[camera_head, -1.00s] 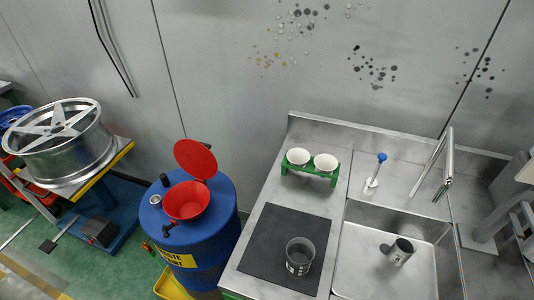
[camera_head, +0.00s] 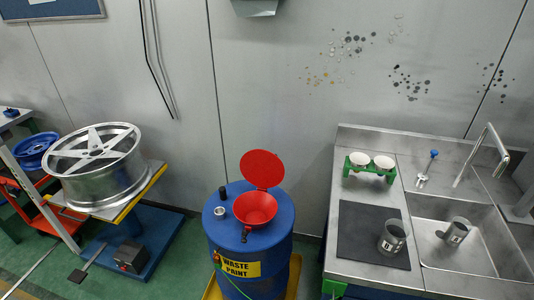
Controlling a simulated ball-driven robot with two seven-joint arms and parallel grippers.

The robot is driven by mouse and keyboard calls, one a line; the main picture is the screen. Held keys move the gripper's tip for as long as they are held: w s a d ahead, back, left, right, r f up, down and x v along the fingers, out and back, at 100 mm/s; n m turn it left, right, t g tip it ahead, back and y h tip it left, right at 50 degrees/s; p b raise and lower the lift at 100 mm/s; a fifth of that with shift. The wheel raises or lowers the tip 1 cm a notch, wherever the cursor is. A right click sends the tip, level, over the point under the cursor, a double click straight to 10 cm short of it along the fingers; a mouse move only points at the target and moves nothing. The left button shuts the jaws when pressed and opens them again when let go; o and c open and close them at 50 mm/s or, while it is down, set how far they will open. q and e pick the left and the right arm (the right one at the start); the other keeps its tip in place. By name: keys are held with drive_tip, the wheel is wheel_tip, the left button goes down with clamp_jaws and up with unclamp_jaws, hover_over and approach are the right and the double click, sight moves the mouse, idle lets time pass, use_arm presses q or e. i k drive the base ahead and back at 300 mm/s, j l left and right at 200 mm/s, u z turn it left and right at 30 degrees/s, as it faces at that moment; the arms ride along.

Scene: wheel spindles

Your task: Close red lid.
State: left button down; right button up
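The red lid (camera_head: 262,169) stands open and upright behind the red funnel (camera_head: 255,208), hinged at its back rim. The funnel sits on top of the blue waste paint drum (camera_head: 240,237). The drum carries a yellow label (camera_head: 240,269) reading "WASTE PAINT". Neither of my grippers shows in the head view.
A steel sink counter (camera_head: 377,275) stands right of the drum, with a dark mat, a metal cup (camera_head: 392,238) and a green holder with two white bowls. A wheel on a lift table (camera_head: 97,165) stands to the left. Green floor is open between the table and drum.

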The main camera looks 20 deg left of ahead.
sight(264, 169)
drive_tip(key=j+z, duration=0.3)
drive_tip(key=j, duration=0.4)
drive_tip(key=j+z, duration=0.35)
drive_tip(key=j, duration=0.35)
drive_tip(key=k+j+z, duration=0.1)
drive_tip(key=j+z, duration=0.2)
drive_tip(key=j, duration=0.35)
drive_tip(key=i+j+z, duration=0.2)
drive_tip(key=j, duration=0.3)
drive_tip(key=j+z, duration=0.15)
drive_tip(key=j, duration=0.35)
drive_tip(key=i+j+z, duration=0.2)
drive_tip(key=j, duration=0.35)
drive_tip(key=k+l, duration=0.05)
drive_tip(key=k, duration=0.05)
